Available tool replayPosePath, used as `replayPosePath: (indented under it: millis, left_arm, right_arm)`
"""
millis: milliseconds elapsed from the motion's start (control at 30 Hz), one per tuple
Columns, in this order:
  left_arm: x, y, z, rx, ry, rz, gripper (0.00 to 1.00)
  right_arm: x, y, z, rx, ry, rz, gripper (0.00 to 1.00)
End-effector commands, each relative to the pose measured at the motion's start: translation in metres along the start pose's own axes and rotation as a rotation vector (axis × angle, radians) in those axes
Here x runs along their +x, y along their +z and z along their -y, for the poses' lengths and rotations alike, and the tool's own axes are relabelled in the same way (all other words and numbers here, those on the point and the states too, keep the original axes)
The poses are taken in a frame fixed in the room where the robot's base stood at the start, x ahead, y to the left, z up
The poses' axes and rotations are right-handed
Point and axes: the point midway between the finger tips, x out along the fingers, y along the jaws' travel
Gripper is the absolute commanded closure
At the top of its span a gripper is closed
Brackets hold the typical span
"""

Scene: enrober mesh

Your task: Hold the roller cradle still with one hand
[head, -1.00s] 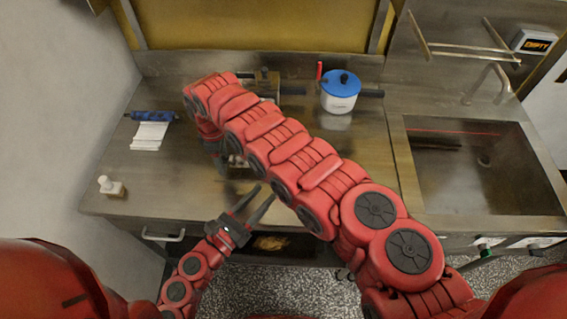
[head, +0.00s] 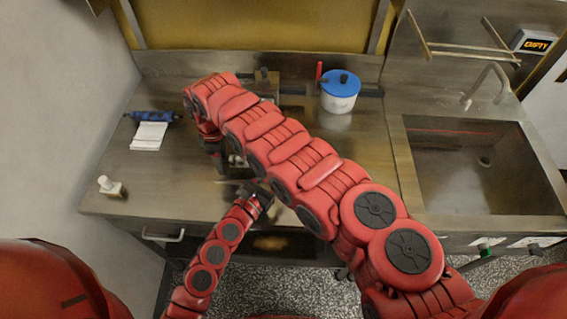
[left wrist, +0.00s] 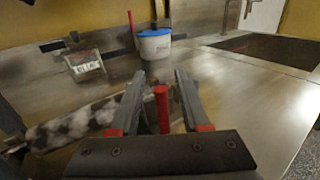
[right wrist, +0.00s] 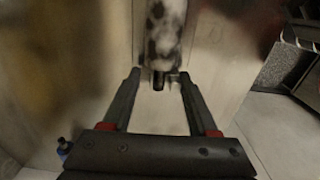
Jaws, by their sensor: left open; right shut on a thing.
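The roller cradle is mostly hidden under my right arm in the head view. Its mottled black-and-white roller (left wrist: 80,122) lies at the left of the left wrist view, and its end with a dark axle stub shows in the right wrist view (right wrist: 165,35). My right gripper (right wrist: 160,76) is shut on the cradle at that end; the exact contact is blurred. My left gripper (left wrist: 160,75) is open, its fingers either side of an upright red handle (left wrist: 161,108) without visibly touching it.
A blue-lidded white pot (head: 340,96) stands at the back of the steel counter. A blue roll (head: 152,117) with white paper (head: 149,136) and a small bottle (head: 110,187) are at the left. A sink (head: 475,185) is at the right. My right arm crosses the counter.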

Motion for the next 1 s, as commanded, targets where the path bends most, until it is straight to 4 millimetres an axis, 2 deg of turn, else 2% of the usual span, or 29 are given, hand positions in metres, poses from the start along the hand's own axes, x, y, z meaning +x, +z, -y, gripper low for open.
replayPosePath:
  millis: [200, 467, 700, 733, 1000]
  left_arm:
    - [0.0133, 0.0012, 0.0008, -0.002, -0.002, 0.002, 0.53]
    - [0.0137, 0.0007, 0.0009, -0.001, -0.002, 0.001, 0.53]
    - [0.0135, 0.0006, 0.0008, -0.001, -0.002, 0.001, 0.97]
    - [0.0135, 0.0006, 0.0008, -0.001, -0.002, 0.001, 1.0]
    - [0.0135, 0.0007, 0.0008, -0.001, -0.002, 0.001, 1.0]
  right_arm:
    - [0.0, 0.0002, -0.0001, -0.001, 0.0, 0.0, 1.0]
    - [0.0, 0.0002, -0.0002, -0.001, 0.0, 0.0, 1.0]
    - [0.0, 0.0001, -0.0002, -0.001, 0.0, 0.0, 1.0]
    - [0.0, 0.0002, -0.0002, -0.001, 0.0, 0.0, 1.0]
    - [0.0, 0.0002, -0.0003, 0.0, 0.0, 0.0, 1.0]
